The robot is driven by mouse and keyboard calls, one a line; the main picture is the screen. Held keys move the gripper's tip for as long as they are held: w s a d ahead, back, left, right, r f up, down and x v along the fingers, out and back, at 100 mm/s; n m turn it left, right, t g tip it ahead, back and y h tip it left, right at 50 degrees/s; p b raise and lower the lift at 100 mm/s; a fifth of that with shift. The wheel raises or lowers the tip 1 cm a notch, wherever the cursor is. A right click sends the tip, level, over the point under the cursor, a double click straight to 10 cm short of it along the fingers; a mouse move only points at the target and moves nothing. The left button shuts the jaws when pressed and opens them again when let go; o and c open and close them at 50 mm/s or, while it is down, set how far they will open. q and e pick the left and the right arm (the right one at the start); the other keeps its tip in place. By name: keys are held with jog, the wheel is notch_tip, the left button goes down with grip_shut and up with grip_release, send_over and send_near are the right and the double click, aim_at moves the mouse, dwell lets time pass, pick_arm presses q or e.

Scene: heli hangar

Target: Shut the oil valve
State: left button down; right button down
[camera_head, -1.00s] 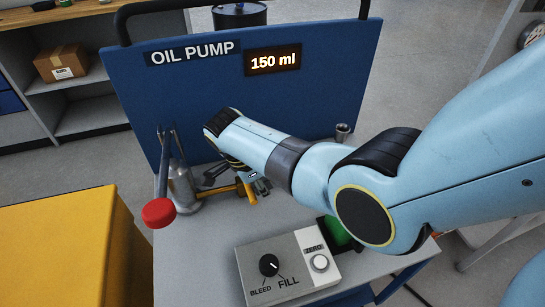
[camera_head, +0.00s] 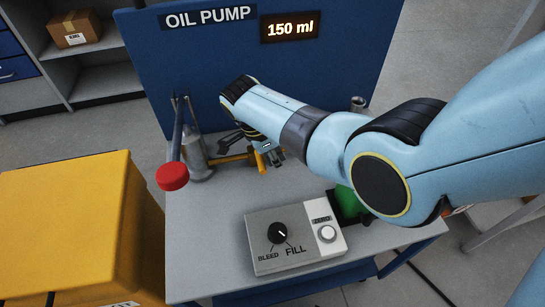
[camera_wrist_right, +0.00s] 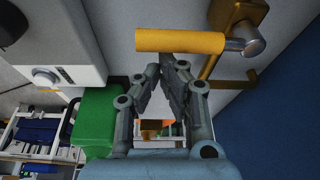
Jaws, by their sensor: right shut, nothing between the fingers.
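The oil valve shows as a yellow handle on a yellow pipe. In the head view the handle (camera_head: 260,162) is beside the pump on the bench; in the wrist view the handle (camera_wrist_right: 180,41) lies crosswise, with a metal stem at its right end. My right gripper (camera_head: 272,152) is beside the handle, partly hidden by my arm. In the wrist view its fingers (camera_wrist_right: 168,62) are together and empty, just below the handle; I cannot tell whether they touch it. The pump's lever has a red knob (camera_head: 172,176). The display (camera_head: 290,27) reads 150 ml. My left gripper is not in view.
A grey control box (camera_head: 295,238) with a BLEED/FILL dial and a ZERO button stands at the bench front. A green object (camera_head: 346,202) is behind it. A blue panel (camera_head: 345,75) stands behind the pump. A yellow cabinet (camera_head: 65,225) is at left.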

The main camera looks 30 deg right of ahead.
jog(key=d, duration=0.1)
jog(key=s+d, duration=0.1)
jog(key=d, duration=0.1)
jog(key=shift+s+d+f, duration=0.1)
jog(key=shift+d+f, duration=0.1)
jog(key=p+v, duration=0.2)
jog(key=v, duration=0.8)
jog(key=shift+a, duration=0.2)
jog(key=shift+f, duration=0.15)
